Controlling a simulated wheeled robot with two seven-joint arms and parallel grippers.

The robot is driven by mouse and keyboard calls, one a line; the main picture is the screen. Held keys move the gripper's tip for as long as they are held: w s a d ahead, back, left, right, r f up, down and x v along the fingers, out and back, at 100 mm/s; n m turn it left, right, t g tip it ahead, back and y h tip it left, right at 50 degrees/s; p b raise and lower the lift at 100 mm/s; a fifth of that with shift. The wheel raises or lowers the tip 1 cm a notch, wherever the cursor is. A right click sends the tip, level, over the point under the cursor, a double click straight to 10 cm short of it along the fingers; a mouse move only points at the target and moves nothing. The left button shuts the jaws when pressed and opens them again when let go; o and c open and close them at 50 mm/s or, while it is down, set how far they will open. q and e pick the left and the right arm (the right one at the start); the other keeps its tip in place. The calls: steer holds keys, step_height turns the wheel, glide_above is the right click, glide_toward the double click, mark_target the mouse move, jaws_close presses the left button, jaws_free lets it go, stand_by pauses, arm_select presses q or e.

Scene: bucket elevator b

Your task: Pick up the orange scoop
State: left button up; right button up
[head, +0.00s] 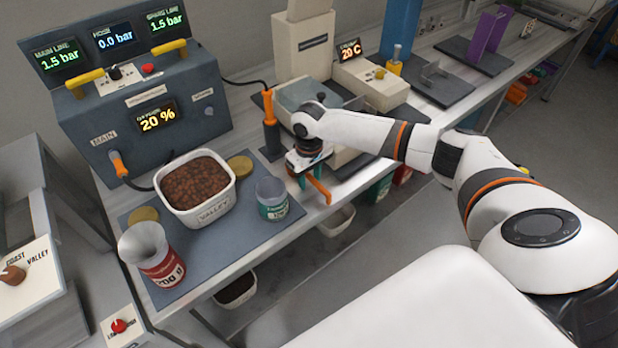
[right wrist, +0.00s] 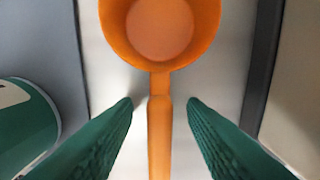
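The orange scoop (right wrist: 160,28) lies bowl-up on a pale surface in the right wrist view, its handle running down the picture. In the head view an orange piece, seemingly its handle (head: 319,189), shows just below my right gripper (head: 308,165); the rest is hidden by the gripper. My right gripper's green fingers (right wrist: 158,112) are open, one on each side of the handle, with a visible gap on both sides. My left gripper is not in view.
A green-labelled can (head: 271,199), a white tub of brown pellets (head: 198,190) and a red-labelled can (head: 152,255) stand on a dark mat left of my right gripper. An orange-handled tool (head: 269,112) stands upright behind. The bench's front edge is close by.

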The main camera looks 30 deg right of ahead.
mark_target(309, 175)
jaws_close()
step_height(309, 175, up, 10)
steer(key=shift+r+b, duration=0.1)
steer(key=shift+b, duration=0.35)
